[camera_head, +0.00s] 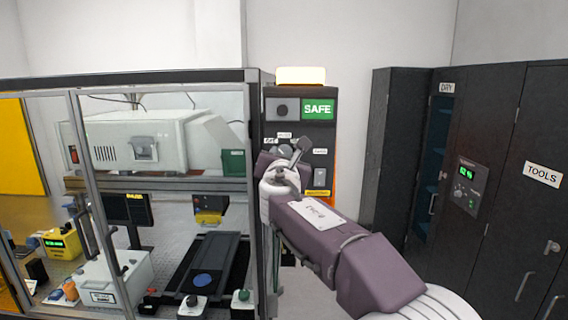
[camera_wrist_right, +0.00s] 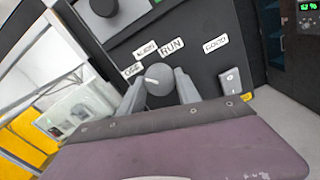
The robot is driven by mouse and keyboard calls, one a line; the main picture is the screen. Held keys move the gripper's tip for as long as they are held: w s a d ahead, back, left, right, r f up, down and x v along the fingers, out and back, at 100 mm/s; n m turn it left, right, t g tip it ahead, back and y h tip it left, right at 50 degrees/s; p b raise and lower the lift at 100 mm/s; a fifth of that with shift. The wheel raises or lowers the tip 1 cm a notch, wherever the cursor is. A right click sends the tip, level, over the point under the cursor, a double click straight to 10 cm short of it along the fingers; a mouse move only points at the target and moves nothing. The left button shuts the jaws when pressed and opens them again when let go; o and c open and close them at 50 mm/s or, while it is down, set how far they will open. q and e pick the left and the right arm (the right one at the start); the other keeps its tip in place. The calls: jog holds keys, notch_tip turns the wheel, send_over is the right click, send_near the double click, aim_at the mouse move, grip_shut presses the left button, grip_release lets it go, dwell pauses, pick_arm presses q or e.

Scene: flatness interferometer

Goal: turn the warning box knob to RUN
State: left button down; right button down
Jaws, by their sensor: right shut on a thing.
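The warning box (camera_head: 329,131) is a dark upright box with a lit green SAFE sign (camera_head: 317,108) and a pale lamp (camera_head: 301,76) on top. Its round dark knob (camera_wrist_right: 160,91) shows in the right wrist view, with a short white mark on its face. OFF, ALIGN and RUN (camera_wrist_right: 171,46) labels sit above the knob. The mark appears to lean to the upper left, away from RUN; its exact setting is hard to tell. My right gripper (camera_head: 291,152) is shut on the knob, one grey finger on each side. My left gripper is not in view.
A framed glass enclosure (camera_head: 163,76) with instruments inside stands close to the left of my right arm. Dark cabinets (camera_head: 500,150) stand at the right. A small switch plate (camera_wrist_right: 233,82) sits right of the knob. Some floor between box and cabinets is clear.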

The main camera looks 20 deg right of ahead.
jog(key=shift+r+m+b, duration=0.1)
jog(key=shift+m+b, duration=4.3)
jog(key=shift+m, duration=5.9)
jog(key=c, duration=0.9)
grip_release()
jog(key=shift+o, duration=0.2)
